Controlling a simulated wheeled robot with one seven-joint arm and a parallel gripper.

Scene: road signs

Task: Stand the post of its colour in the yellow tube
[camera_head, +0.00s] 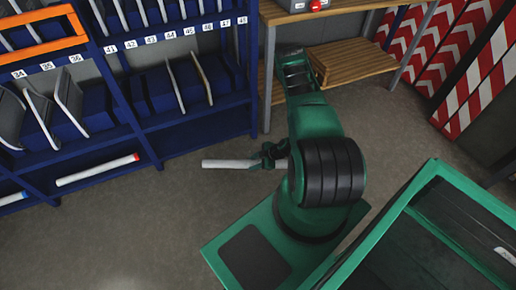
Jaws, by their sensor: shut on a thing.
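My gripper (272,155) is shut on a pale grey-white post (228,163) and holds it level over the floor, between the blue shelving and my base. The post sticks out to the left of the jaws, and a short piece shows to the right. No coloured end shows on it, and my arm may hide part of its right end. A white post with a red end (97,171) lies on the bottom shelf at the left. I see no yellow tube in this view.
Blue shelving (203,133) with numbered bays and sign panels fills the left and back. A wooden bench (350,62) stands at the back. Red-and-white striped boards (470,85) lean at the right. Grey floor (150,235) is clear at lower left.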

